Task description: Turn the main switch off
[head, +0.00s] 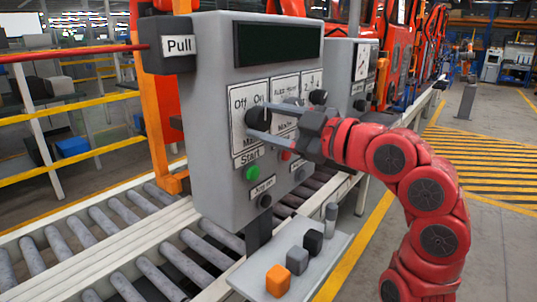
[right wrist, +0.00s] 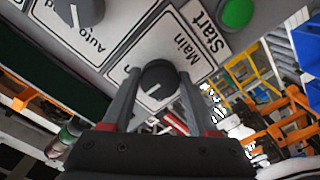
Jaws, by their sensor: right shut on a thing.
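The main switch (head: 260,121) is a dark round knob on a white plate marked "Off" at left, "On" at right and "Main" below, on the grey control box (head: 215,150). My right gripper (head: 257,119) reaches in from the right with one finger above and one below the knob, shut on it. In the right wrist view the knob (right wrist: 158,77) sits between the two grey fingertips, with a pale mark on its face. The gripper partly covers the plate, and I cannot tell for sure whether the mark points to Off or On. My left gripper is not in view.
Other knobs (head: 318,97) are close right of the gripper. A green Start button (head: 252,173) and a Jog knob (head: 265,201) are below. A "Pull" box (head: 167,43) is at upper left. A small shelf (head: 317,268) holds blocks. A roller conveyor (head: 95,245) runs behind.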

